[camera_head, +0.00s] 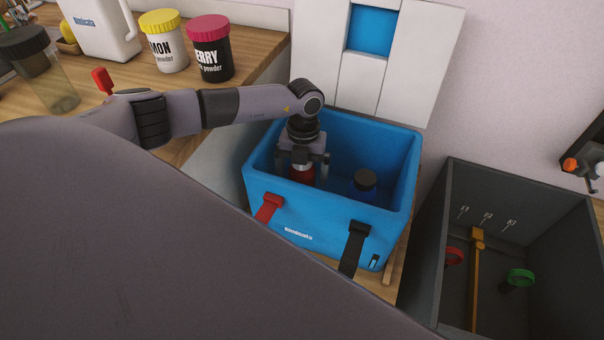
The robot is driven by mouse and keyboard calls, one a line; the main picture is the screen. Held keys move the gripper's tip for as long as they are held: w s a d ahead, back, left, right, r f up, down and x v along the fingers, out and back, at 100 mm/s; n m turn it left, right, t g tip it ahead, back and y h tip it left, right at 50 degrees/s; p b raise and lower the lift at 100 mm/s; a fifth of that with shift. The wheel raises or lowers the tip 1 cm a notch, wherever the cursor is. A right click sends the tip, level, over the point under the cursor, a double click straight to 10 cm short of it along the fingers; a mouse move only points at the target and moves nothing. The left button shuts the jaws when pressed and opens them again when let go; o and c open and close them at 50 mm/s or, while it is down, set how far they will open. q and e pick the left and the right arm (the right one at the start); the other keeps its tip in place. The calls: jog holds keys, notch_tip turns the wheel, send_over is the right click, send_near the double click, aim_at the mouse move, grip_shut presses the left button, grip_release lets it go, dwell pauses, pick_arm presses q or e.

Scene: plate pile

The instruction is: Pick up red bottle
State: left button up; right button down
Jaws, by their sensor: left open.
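A red bottle (301,175) stands inside the blue cooler box (310,222), near its left side. Only a small part of its red body shows. My left gripper (304,166) points down into the box from above. Its open fingers are on either side of the bottle's upper part; I cannot tell whether they touch it. My left arm comes in from the left over the counter and bends down at the wrist. My right gripper is not in view.
A bottle with a black cap (364,180) stands right of the gripper in the box. Powder tubs (211,50) and a white jug (105,30) stand on the counter. A dark grey bin (437,225) is at right.

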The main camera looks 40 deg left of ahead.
pick_arm(q)
jog(key=c, duration=1.7)
jog(key=shift+r, duration=0.1)
grip_shut()
